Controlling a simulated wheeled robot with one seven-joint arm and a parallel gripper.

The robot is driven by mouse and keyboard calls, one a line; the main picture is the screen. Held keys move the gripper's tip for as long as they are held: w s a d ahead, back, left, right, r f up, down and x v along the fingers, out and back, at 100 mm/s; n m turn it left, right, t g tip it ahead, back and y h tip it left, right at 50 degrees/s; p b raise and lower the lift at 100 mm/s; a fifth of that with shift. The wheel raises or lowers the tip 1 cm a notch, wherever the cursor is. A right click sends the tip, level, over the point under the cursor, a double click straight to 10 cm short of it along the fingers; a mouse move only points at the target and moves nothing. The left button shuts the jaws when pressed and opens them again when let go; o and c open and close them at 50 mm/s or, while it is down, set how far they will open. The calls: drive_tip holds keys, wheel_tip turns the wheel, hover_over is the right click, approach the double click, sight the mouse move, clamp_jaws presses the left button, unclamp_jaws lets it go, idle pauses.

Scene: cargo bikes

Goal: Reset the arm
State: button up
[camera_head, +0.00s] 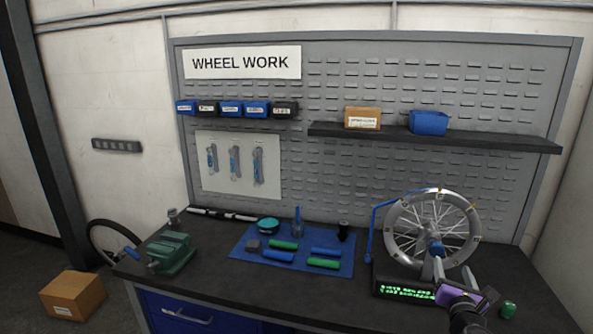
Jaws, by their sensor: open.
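My gripper (438,278) is at the lower right, at the end of my dark arm, in front of the spoked wheel (391,214) on the bench. It is open, with nothing seen held in it.
A black box with green lit text (404,290) is left of my gripper, and a small green object (508,309) is to its right. A blue mat (240,251) holds several tools and grips. A green vise (172,252) stands at the bench's left. A shelf (480,139) juts out above.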

drive_tip(key=s+d+r+n+h+b, duration=0.1)
drive_tip(key=s+d+n, duration=0.1)
drive_tip(key=s+n, duration=0.8)
drive_tip(key=s+d+r+n+h+b, duration=0.1)
drive_tip(key=s+d+r+n+h, duration=0.1)
drive_tip(key=s+n, duration=0.7)
drive_tip(key=s+a+f+n+y+b, duration=0.1)
drive_tip(key=s+a+f+n+y, duration=0.2)
drive_tip(key=s+a+n, duration=0.4)
drive_tip(key=s+a+f+n+g+y+b, duration=0.1)
drive_tip(key=s+a+n, duration=0.7)
drive_tip(key=s, duration=1.1)
drive_tip(key=s+a+f+n+g+y+b, duration=0.1)
drive_tip(key=s+a+f+n+y+b, duration=0.2)
drive_tip(key=s+a, duration=1)
wheel_tip(320, 180, down, 2)
drive_tip(key=s+n+y, duration=0.1)
drive_tip(key=n+y, duration=0.1)
drive_tip(key=n, duration=0.3)
drive_tip(key=shift+f, duration=0.15)
